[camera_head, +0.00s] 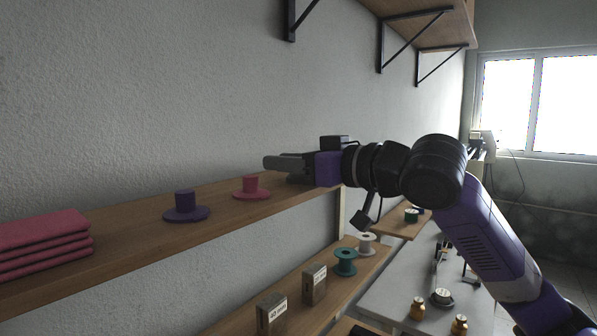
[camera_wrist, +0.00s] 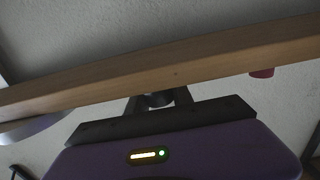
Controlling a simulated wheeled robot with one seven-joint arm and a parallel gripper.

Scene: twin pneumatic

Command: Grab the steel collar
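My gripper (camera_head: 285,164) reaches left over the upper wooden shelf (camera_head: 145,233), near its right end. In the wrist view its two fingers (camera_wrist: 158,102) stand apart, with a small dark grey round thing (camera_wrist: 158,99) between them. This may be the steel collar, but it is too dark to be sure. I cannot tell whether the fingers touch it. In the head view the fingers hide most of that spot on the shelf.
A pink flanged piece (camera_head: 251,187), a purple one (camera_head: 186,207) and folded red cloths (camera_head: 45,243) lie left on the shelf. A lower shelf holds labelled boxes (camera_head: 314,284) and spools (camera_head: 345,262). A pale table (camera_head: 395,285) with small items stands at right.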

